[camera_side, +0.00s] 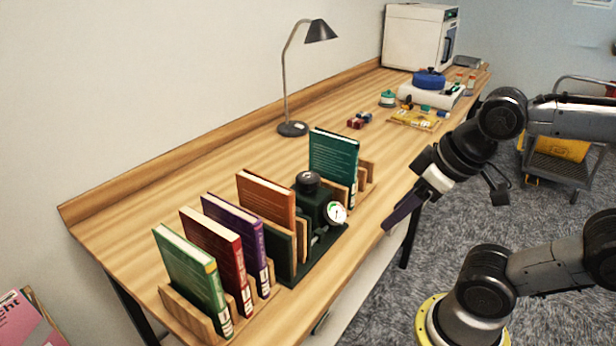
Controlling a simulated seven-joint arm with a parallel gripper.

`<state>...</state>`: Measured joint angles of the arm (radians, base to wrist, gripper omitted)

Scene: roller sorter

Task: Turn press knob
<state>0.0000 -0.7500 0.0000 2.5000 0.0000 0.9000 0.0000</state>
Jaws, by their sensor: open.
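A dark green press (311,207) stands on the wooden bench between upright books. A round black knob (308,180) sits on top of it. A white dial gauge (337,214) faces the front on its right side. My gripper (388,227) is open and empty, to the right of the press and beyond the bench's front edge, with its fingers pointing down and left. It is apart from the press and the knob. The two fingers overlap in this view, so the gap between them is hard to see.
An orange-brown book (266,203) stands close left of the press and a teal book (333,163) behind it. Purple, red and green books stand in a wooden rack (180,305) at the near end. A black lamp (292,129) stands farther back. Bare bench lies left of the books.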

